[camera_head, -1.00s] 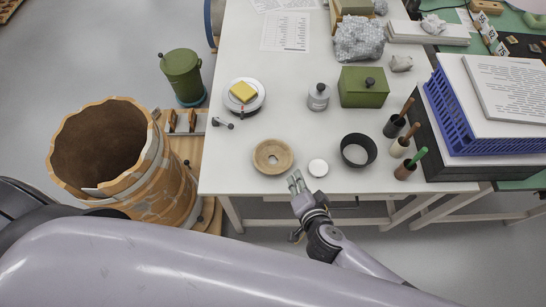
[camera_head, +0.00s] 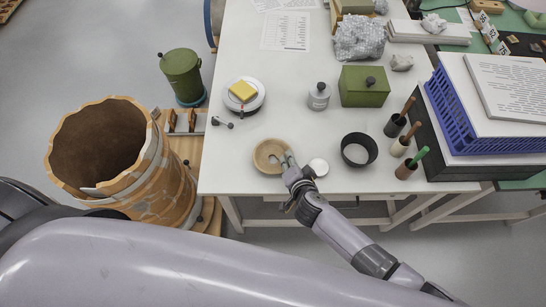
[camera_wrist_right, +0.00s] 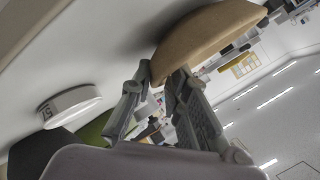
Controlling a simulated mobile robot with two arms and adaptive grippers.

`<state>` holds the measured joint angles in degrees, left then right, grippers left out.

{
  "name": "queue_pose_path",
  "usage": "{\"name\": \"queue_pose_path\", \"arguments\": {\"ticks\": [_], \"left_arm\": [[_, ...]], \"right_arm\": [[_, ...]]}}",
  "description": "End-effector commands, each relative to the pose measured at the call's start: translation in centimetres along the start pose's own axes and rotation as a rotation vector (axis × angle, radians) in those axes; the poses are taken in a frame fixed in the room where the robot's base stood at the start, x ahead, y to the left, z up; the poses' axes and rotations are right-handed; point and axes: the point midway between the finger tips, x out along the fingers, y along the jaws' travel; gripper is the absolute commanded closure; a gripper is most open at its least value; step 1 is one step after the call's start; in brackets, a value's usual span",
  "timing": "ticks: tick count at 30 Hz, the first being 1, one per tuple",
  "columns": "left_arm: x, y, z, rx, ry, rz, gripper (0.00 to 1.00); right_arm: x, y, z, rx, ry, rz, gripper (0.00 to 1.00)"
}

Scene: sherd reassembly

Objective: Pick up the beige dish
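The beige dish (camera_head: 262,160) is a round, shallow bowl. It sits near the front edge of the white table (camera_head: 225,120) in the head view and fills the top of the right wrist view (camera_wrist_right: 205,35). My right gripper (camera_head: 287,158) is at the dish's right rim, with its fingertips over that side. In the wrist view the right gripper's fingers (camera_wrist_right: 165,72) are apart, with the near edge of the dish between their tips. I cannot tell whether both fingers touch it. My left gripper is not in view.
Several brush holders stand to the right. The table between dish and plate is clear.

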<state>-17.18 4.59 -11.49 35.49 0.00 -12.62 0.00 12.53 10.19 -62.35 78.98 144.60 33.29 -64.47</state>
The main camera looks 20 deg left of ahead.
Motion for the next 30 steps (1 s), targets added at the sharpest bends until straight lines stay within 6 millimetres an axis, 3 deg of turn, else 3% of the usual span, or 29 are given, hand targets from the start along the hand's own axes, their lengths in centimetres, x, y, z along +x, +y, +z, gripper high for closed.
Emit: {"name": "queue_pose_path", "arguments": {"ticks": [4, 11, 30], "left_arm": [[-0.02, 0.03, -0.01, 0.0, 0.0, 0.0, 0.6], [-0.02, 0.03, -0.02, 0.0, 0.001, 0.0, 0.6], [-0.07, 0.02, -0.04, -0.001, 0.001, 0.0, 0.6]], "right_arm": [[-0.03, 0.0, -0.01, 0.0, 0.0, 0.0, 0.86], [-0.05, 0.04, 0.0, 0.0, 0.0, 0.001, 1.0], [-0.12, -0.03, -0.04, 0.0, 0.0, 0.0, 1.0]]}}
